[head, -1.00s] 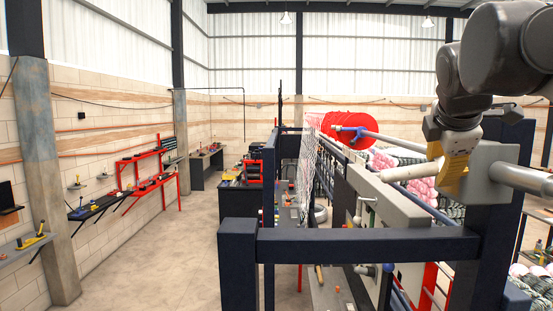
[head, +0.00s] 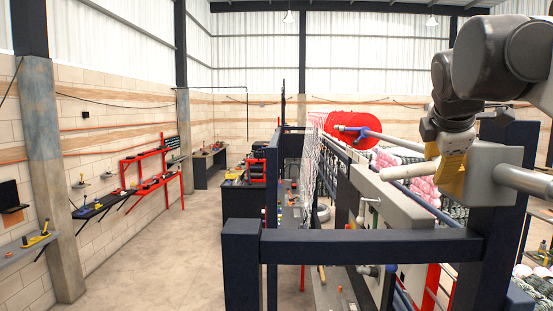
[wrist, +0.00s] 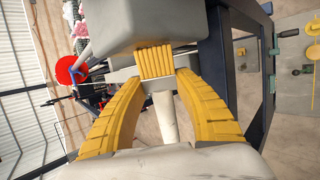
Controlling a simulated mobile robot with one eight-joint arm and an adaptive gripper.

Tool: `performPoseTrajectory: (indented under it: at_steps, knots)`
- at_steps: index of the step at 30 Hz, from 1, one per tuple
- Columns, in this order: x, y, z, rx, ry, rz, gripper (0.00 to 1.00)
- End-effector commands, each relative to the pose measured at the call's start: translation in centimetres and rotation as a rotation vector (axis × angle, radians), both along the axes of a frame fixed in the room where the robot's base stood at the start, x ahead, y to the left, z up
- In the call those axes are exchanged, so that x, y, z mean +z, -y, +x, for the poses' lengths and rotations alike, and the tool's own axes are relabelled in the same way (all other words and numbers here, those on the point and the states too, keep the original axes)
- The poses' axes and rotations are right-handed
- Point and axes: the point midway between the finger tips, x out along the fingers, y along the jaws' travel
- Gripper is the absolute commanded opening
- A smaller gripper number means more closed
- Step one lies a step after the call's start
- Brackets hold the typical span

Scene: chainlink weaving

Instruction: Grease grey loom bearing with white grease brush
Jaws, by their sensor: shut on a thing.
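The grey loom bearing (head: 508,157) is a block at the right in the head view, beside a dark blue post, with a silver shaft at its right. It fills the top middle of the wrist view (wrist: 140,25). My gripper (head: 452,178) is at the bearing's left side, its yellow fingers shut on the white grease brush (head: 402,172). In the wrist view the brush's pale handle (wrist: 166,118) runs between the fingers. Its yellow bristles (wrist: 155,61) meet the bearing's lower edge; firm contact is hard to tell. My fingers partly hide the brush in the head view.
A dark blue loom beam (head: 370,246) crosses in front, below my gripper. A red roll (head: 355,125) and a grey rod with a blue end stand behind. Wall shelves (head: 95,207) with tools are far left. The floor at left is clear.

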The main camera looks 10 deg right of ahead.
Motion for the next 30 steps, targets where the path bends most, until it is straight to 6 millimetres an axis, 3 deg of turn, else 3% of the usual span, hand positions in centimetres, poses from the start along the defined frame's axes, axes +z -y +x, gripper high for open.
performPoseTrajectory:
  at_steps: [30]
  knots:
    - [0.0, 1.1, 4.6, 0.000, -0.001, -0.001, 0.07]
